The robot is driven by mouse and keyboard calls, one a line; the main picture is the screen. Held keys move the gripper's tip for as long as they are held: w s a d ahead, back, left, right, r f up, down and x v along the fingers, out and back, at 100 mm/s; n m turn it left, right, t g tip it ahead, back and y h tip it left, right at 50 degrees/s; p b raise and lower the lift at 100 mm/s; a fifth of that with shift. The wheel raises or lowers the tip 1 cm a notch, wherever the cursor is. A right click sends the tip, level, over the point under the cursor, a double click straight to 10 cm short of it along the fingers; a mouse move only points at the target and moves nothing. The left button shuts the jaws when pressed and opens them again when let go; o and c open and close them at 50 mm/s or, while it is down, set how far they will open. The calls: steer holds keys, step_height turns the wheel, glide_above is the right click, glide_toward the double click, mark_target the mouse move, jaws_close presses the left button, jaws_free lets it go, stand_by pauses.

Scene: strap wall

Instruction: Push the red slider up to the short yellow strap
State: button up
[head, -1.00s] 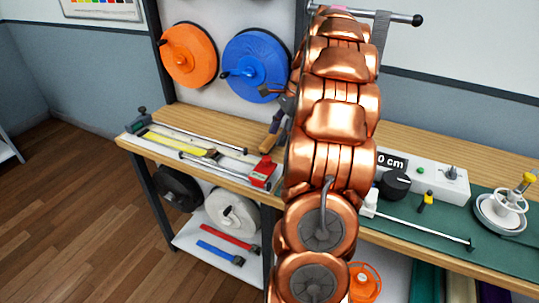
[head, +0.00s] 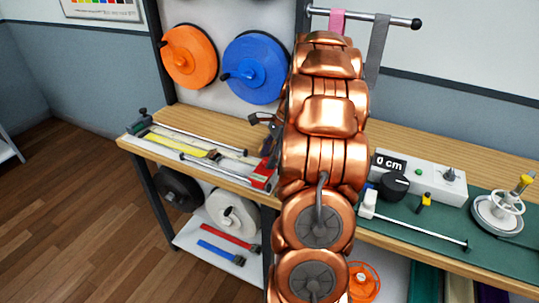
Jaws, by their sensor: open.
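The red slider (head: 262,178) sits at the right end of the pale measuring rail on the wooden bench, partly hidden by my arm. The short yellow strap (head: 180,146) lies flat along the left part of the rail, with a dark end piece on its right. A bare stretch of rail separates the strap from the slider. My gripper (head: 264,128) is open, just above and behind the slider, mostly hidden behind my copper arm. I cannot tell whether it touches the slider.
An orange reel (head: 188,55) and a blue reel (head: 252,68) hang on the back panel. A metal rod (head: 213,166) lies along the rail's front. A white display box (head: 425,175) reading 0 cm stands right of my arm.

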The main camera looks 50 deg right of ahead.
jaws_close()
stand_by(0.3)
stand_by(0.3)
